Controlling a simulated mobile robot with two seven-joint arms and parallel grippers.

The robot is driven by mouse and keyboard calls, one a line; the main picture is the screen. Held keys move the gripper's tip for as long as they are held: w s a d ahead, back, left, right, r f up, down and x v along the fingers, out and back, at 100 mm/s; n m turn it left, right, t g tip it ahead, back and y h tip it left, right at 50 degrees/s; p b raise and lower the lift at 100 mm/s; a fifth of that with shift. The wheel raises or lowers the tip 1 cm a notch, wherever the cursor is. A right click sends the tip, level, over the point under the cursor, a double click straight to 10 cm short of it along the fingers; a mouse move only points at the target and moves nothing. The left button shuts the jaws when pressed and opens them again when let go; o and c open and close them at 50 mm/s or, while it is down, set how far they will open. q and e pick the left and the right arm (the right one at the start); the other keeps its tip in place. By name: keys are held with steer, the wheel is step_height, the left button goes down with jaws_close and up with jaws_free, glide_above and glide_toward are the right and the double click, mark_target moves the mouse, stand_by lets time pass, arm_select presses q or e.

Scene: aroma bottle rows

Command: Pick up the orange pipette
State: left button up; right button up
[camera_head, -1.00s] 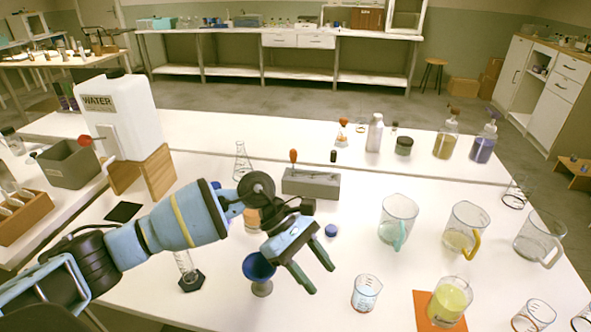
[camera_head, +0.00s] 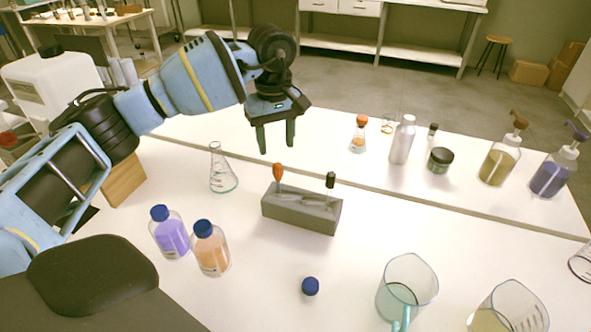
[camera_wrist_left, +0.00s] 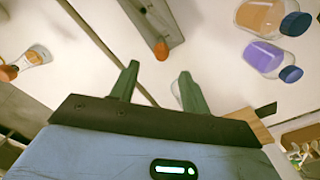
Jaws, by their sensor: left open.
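The orange pipette (camera_head: 278,173) stands with its orange bulb up at the left end of a grey rack (camera_head: 300,214) on the table. Its lower part is hidden in the rack. In the left wrist view its orange bulb (camera_wrist_left: 161,50) shows beyond my fingertips, roughly between them. My left gripper (camera_head: 276,143) is open and empty, pointing down, with its fingertips a little above the bulb in the head view and apart from it. A dark-capped item (camera_head: 331,180) stands at the rack's right end. My right gripper is not in view.
A conical flask (camera_head: 222,178) stands left of the rack. A purple bottle (camera_head: 170,235) and an orange bottle (camera_head: 211,250) stand in front left. A blue cap (camera_head: 310,286) lies in front. A glass beaker (camera_head: 407,285) is at front right.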

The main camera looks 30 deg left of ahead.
mark_target(277, 164)
arm_select(q)
steer(key=shift+w+r, duration=0.1)
steer(key=shift+s, duration=0.3)
steer(key=shift+s+f, duration=0.1)
steer(key=shift+f, duration=1.55)
steer(key=shift+d+f, duration=0.15)
steer(key=shift+f, duration=2.05)
steer(key=c, duration=0.7)
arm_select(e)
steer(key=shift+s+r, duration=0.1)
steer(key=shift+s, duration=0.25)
